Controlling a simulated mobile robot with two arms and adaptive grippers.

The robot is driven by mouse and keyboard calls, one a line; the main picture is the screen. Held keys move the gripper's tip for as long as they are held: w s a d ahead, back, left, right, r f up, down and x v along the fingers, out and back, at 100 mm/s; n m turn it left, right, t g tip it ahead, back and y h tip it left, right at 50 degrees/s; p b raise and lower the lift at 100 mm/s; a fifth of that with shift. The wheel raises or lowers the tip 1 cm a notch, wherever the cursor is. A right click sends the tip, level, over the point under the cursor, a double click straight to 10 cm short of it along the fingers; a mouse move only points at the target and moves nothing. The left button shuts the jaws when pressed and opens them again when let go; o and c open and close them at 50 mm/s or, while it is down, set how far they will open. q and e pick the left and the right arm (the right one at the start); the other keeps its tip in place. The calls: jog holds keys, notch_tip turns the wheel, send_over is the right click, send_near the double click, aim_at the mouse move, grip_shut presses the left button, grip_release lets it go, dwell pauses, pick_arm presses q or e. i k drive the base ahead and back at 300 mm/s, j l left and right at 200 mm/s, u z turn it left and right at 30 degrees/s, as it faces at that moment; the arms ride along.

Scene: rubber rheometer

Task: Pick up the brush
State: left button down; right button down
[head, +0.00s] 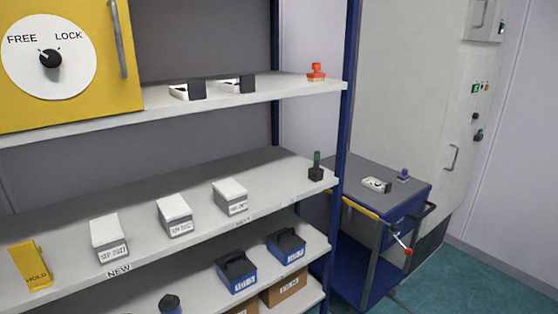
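No thing in the head view can be told for certain as the brush. A small black block with an upright green handle (316,166) stands at the right end of the middle shelf; it may be the brush or a holder, too small to tell. A small orange-red knobbed item (316,72) sits at the right end of the upper shelf. A small purple item (403,175) stands on the cart top beside a white device. Neither of my grippers is in view.
The shelf unit (130,235) fills the left, holding several grey boxes, a yellow HOLD piece (31,265) and blue bins (237,271). A yellow FREE/LOCK panel (110,85) is upper left. A blue cart (355,165) stands at the right before a tall grey cabinet (415,90).

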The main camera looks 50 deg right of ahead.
aim_at(403, 178)
jog(key=z, duration=2.4)
jog(key=i+l, duration=0.2)
jog(key=i, duration=0.15)
jog(key=i+l+z, duration=0.1)
jog(key=i+l, duration=0.15)
jog(key=i, duration=0.05)
